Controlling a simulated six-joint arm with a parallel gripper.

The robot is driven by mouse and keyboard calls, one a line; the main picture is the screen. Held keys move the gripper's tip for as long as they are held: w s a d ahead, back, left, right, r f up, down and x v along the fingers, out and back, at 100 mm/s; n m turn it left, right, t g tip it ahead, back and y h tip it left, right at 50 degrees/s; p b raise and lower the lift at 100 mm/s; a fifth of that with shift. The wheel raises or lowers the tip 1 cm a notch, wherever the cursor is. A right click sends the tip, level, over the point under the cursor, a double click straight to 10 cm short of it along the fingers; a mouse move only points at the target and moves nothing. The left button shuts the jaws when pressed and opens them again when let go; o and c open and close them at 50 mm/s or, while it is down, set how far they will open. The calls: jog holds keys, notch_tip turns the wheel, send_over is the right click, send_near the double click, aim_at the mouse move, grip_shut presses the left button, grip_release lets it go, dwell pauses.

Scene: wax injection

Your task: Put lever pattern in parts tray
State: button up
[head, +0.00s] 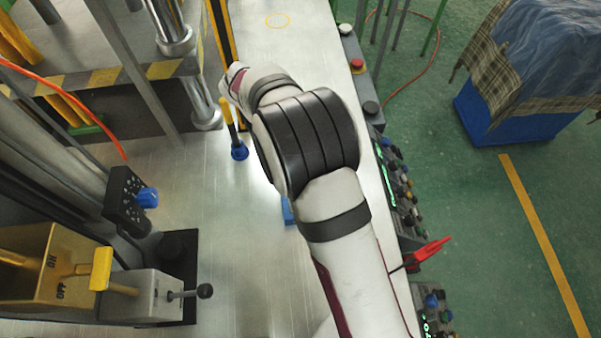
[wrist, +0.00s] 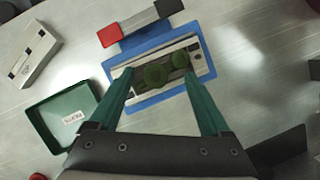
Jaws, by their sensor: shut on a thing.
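In the wrist view my gripper (wrist: 160,76) has its two green fingers set wide, one on each side of the dark green lever pattern (wrist: 156,76), shut on it. The pattern has rounded ends and shows over a grey metal mould plate (wrist: 122,88) on a blue base (wrist: 150,105); any gap beneath it cannot be told. The parts tray (wrist: 45,113), green, shallow and with a white label, lies to the left of the gripper and looks empty. In the head view my arm hides the gripper and the pattern.
A bar with red and black ends (wrist: 138,22) lies beyond the blue base. A pale grey block (wrist: 34,52) stands beyond the tray. In the head view, a lever box (head: 146,297) and a press column (head: 170,22) stand left; a control panel (head: 398,185) lines the right edge.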

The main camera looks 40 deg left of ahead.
jog(key=shift+w+d+f, duration=0.1)
jog(key=shift+d+f, duration=0.05)
jog(key=shift+f, duration=0.2)
grip_shut()
